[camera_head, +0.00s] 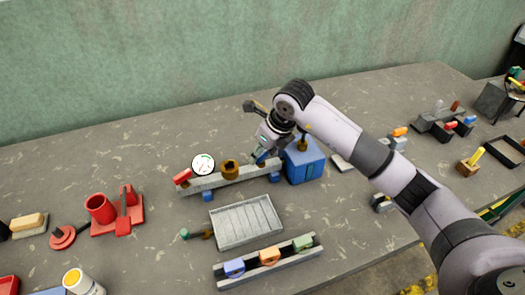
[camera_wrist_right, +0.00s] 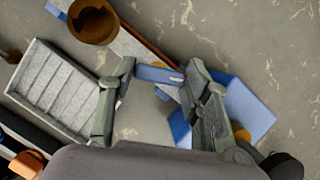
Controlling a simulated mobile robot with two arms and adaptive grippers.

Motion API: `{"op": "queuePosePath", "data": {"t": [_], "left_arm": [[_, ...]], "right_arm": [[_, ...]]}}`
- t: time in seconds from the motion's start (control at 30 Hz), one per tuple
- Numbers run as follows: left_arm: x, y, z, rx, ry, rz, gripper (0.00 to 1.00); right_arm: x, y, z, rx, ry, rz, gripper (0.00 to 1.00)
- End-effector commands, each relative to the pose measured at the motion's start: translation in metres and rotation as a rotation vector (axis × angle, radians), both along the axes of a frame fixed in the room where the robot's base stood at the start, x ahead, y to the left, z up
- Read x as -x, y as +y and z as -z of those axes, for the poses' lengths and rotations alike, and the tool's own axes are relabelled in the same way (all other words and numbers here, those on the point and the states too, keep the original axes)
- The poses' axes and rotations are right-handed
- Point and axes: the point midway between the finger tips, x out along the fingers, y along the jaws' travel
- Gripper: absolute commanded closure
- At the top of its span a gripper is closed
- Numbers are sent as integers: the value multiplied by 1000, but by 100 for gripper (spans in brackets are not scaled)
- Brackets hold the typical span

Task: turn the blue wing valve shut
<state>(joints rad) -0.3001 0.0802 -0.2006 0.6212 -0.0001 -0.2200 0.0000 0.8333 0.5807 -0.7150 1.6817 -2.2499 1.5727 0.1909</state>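The blue wing valve sits at the right part of the grey pipe rail (camera_head: 215,180), beside the blue box; my right gripper partly hides it in the head view. Its blue wing (camera_wrist_right: 157,74) shows in the wrist view, lying across the gap between the fingers. My right gripper (camera_head: 264,152) is over the valve, pointing down. Its fingers (camera_wrist_right: 160,80) stand well apart, one near each end of the wing; whether they touch it is unclear. My left gripper is not in view.
The rail also carries a red handle (camera_head: 182,176), a white gauge (camera_head: 203,164) and a brown cup (camera_head: 230,169). A blue box (camera_head: 304,162) stands close right. A grey ribbed tray (camera_head: 247,222) and a rack with coloured pieces (camera_head: 300,256) lie in front. Red fixtures (camera_head: 101,209) stand left.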

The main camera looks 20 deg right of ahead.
Motion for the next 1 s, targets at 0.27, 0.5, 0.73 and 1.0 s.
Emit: {"op": "queuePosePath", "data": {"t": [0.27, 0.5, 0.73, 1.0], "left_arm": [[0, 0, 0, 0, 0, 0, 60], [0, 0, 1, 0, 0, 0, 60], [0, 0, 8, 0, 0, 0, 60], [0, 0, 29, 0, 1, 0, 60]], "right_arm": [[0, 0, 0, 1, 0, 0, 77], [0, -1, 0, 1, 0, -2, 85], [-1, -2, 1, 2, -3, -52, 85], [-2, -3, 2, 3, -4, -231, 85]]}}
